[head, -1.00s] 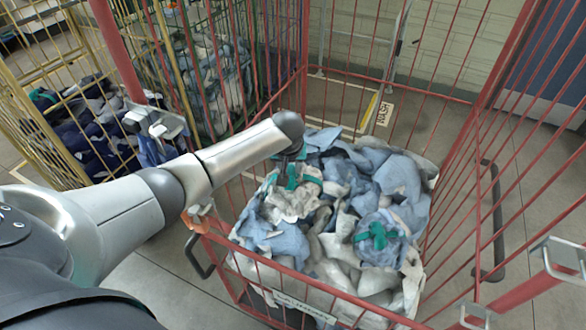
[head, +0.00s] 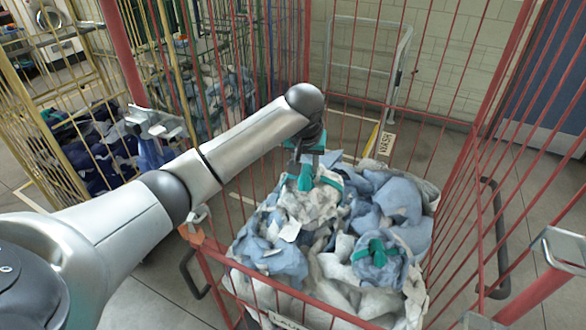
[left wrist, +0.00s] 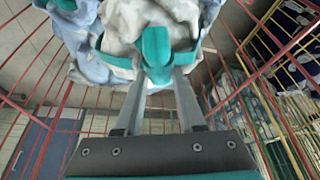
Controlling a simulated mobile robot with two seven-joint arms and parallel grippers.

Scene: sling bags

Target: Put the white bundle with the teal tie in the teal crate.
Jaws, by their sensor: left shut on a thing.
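The white bundle (head: 312,205) has a teal tie and sits in or just above the heap in the red wire cage (head: 225,262). My left gripper (head: 306,172) is above it, shut on the bundle at its teal tie. In the left wrist view the bundle (left wrist: 125,22) fills the top, and the gripper's fingertips (left wrist: 157,70) meet at the teal knot. Whether the bundle's underside is clear of the heap is hidden. I cannot make out a teal crate with certainty. My right gripper is out of view.
A blue bundle with a teal tie (head: 378,255) lies in the same cage among loose blue and white cloths (head: 395,200). A yellow wire cage (head: 60,150) with dark cloths stands at the left.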

